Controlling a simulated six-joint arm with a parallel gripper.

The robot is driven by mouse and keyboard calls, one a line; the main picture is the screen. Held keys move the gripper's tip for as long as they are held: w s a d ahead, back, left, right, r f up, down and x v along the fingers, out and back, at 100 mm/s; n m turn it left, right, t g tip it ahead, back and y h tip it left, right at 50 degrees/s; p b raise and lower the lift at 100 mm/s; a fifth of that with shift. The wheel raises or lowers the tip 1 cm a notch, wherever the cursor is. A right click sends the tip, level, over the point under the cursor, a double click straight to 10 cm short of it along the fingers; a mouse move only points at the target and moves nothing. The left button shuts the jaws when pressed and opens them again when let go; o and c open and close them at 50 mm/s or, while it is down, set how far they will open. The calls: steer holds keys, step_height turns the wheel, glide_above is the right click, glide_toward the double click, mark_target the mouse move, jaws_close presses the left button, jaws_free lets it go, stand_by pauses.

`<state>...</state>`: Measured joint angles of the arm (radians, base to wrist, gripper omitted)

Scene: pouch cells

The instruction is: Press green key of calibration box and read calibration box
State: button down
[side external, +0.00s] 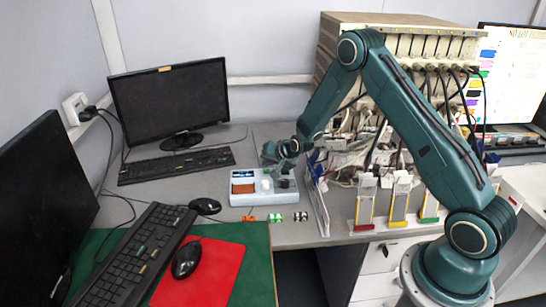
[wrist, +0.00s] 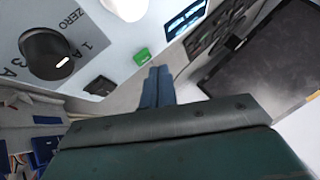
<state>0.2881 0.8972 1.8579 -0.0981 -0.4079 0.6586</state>
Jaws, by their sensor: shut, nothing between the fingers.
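The calibration box (side external: 263,199) is a pale blue-white case on the grey desk, with a small dark display (side external: 243,174) at its upper left. In the wrist view the box face shows a black knob (wrist: 50,55), a green key (wrist: 142,57) and a lit blue display (wrist: 185,19) whose reading I cannot make out. My gripper (side external: 270,156) is over the back of the box. In the wrist view its blue fingers (wrist: 158,73) are together and empty, with their tips just beside and below the green key. I cannot tell whether they touch the box.
Small orange, green and black-white blocks (side external: 275,217) lie in front of the box. A clear upright panel (side external: 319,208) and a cable-filled rack stand to its right. A monitor (side external: 172,100), keyboards and mice (side external: 186,259) are to the left.

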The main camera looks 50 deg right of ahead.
mark_target(268, 175)
steer(key=shift+f, duration=0.9)
stand_by(1.9)
steer(key=shift+r, duration=0.9)
steer(key=shift+r, duration=0.1)
steer(key=shift+r, duration=2.4)
